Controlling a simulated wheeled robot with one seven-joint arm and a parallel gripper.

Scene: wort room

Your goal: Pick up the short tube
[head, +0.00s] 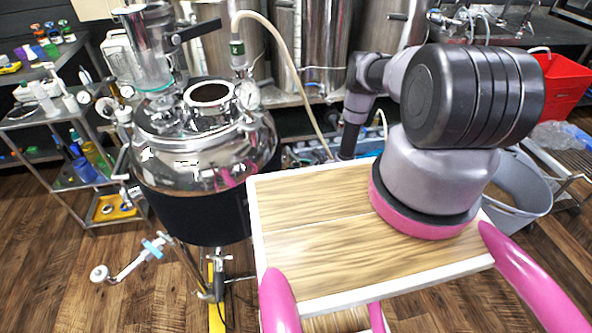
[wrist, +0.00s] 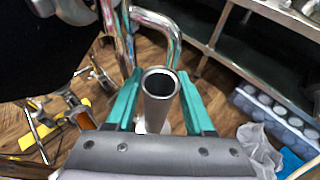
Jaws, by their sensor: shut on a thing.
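The short tube (wrist: 158,108) is a shiny metal cylinder with an open, dark round mouth facing the wrist camera. It sits between the two teal fingers of my gripper (wrist: 160,84), which is shut on it. In the head view the gripper and tube are not visible; my arm drops behind the wooden-topped surface.
A steel vessel (head: 205,150) with a black jacket stands left. Bent metal pipes (wrist: 160,25) run just beyond my fingers. A bin of round items (wrist: 275,120) lies right of my gripper. A steel shelf (head: 60,115) stands far left, a red bin (head: 565,85) far right.

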